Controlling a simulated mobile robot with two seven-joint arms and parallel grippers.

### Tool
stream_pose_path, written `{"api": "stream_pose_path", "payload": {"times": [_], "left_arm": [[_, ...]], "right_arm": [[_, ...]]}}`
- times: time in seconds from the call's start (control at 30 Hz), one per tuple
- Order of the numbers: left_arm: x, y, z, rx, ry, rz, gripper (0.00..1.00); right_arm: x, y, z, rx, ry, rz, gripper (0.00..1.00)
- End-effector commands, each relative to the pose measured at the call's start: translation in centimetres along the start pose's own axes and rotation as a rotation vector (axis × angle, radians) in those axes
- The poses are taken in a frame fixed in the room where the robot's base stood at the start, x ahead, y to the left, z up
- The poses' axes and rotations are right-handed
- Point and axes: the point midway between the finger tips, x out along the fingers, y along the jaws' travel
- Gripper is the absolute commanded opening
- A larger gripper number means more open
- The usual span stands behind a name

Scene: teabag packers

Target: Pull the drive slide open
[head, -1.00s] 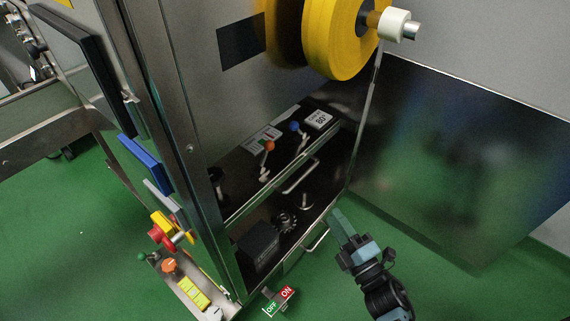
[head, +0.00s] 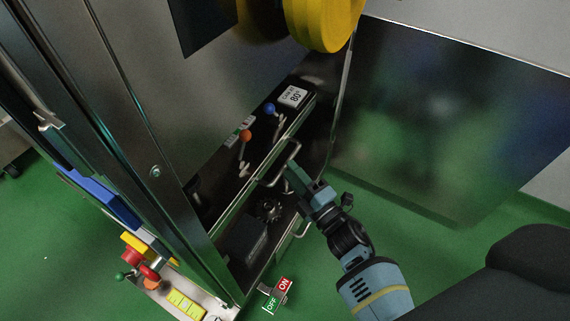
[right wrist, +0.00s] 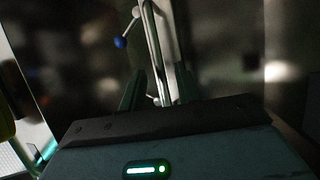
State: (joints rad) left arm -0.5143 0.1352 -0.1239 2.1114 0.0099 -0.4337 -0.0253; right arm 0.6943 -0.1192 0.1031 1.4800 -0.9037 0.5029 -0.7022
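Two slides sit low in the machine, and no label shows which is the drive slide. The upper slide (head: 216,197) carries levers with orange and blue knobs and has a metal bar handle (head: 281,163) on its front. The lower recess holds a black box (head: 243,239) and a toothed wheel (head: 270,210), with a second handle (head: 302,229) at its front. My right gripper (head: 292,174) is at the upper handle. In the right wrist view its fingers (right wrist: 158,90) are apart with the bright handle bar (right wrist: 154,45) showing between them; contact is unclear. My left gripper is out of view.
A yellow roll (head: 325,22) hangs above the slides. A dark glossy panel (head: 440,120) stands behind on the right. Green floor (head: 450,235) is clear in front of it.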

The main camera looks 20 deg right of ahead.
Motion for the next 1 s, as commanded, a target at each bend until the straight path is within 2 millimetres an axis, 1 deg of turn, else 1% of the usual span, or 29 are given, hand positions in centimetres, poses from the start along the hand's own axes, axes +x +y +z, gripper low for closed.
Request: {"api": "stream_pose_path", "payload": {"times": [0.03, 0.1, 0.23, 0.4, 0.6, 0.67, 0.8, 0.87, 1.0], "left_arm": [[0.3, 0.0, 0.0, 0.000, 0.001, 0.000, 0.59], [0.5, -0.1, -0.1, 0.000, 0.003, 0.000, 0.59], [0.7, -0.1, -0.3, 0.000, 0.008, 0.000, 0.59], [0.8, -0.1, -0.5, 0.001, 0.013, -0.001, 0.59], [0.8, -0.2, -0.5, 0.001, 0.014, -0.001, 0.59], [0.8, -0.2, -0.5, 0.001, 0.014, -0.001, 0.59], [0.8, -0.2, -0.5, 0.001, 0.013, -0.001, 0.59], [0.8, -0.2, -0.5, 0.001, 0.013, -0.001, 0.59], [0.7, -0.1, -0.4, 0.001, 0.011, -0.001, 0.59]], "right_arm": [[0.8, -0.1, 0.0, -0.001, 0.000, 0.001, 0.33], [1.7, -0.1, 0.0, 0.001, 0.000, 0.001, 0.33], [2.9, -0.1, 0.0, 0.001, -0.001, 0.000, 0.33], [3.5, 0.0, 0.0, 0.000, -0.001, -0.001, 0.33], [3.5, 0.0, 0.0, 0.000, -0.001, -0.001, 0.33], [3.5, 0.0, 0.0, 0.000, -0.001, -0.001, 0.26], [3.4, 0.0, 0.0, 0.000, -0.001, -0.001, 0.08], [3.4, 0.0, 0.0, 0.000, -0.001, -0.001, 0.00], [3.4, 0.0, 0.0, 0.000, -0.001, -0.001, 0.00]]}}
